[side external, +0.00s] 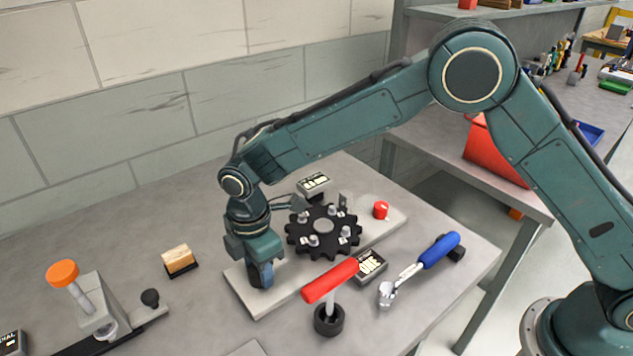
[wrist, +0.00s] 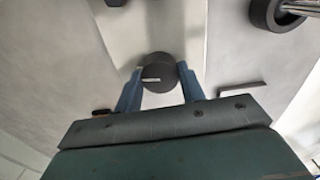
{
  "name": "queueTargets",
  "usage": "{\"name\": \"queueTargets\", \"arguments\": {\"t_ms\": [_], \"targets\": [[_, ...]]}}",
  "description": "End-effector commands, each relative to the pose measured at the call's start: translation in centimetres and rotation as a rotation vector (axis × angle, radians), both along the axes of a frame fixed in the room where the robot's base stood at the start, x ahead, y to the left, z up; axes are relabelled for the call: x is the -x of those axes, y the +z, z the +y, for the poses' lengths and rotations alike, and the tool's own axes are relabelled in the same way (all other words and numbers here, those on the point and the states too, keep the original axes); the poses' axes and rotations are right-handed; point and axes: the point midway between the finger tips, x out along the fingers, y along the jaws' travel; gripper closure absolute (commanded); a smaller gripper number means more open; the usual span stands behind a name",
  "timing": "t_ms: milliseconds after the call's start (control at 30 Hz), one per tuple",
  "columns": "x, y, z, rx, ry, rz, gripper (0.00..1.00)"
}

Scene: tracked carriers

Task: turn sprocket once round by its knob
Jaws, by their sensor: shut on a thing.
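The dark toothed sprocket (side external: 323,227), with several silver pegs on its face, lies on a pale base plate (side external: 256,308) in the side view. My gripper (side external: 262,278) points down over the plate's left end, to the left of the sprocket. In the wrist view my gripper (wrist: 160,80) has its two blue fingers on either side of a dark round knob (wrist: 160,66) with a short white mark, and is shut on it. In the side view the fingers hide this knob.
A red-handled tool in a dark round base (side external: 328,320), a black labelled box (side external: 369,265) and a blue-handled tool (side external: 440,250) stand close by on the right. A red cap (side external: 380,210) sits on the plate. An orange-topped lever (side external: 63,274) and wooden-topped block (side external: 179,260) stand left.

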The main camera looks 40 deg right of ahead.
Motion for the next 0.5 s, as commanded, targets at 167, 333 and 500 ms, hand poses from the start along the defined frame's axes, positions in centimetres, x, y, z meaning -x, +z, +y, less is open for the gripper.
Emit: {"name": "queueTargets", "arguments": {"t_ms": [167, 333, 500], "targets": [[-0.07, 0.23, 0.10, -0.003, 0.086, -0.004, 0.84], [-0.07, 0.23, 0.10, -0.003, 0.124, -0.004, 0.84], [-0.08, 0.23, 0.10, -0.003, 0.134, -0.005, 0.84]]}}
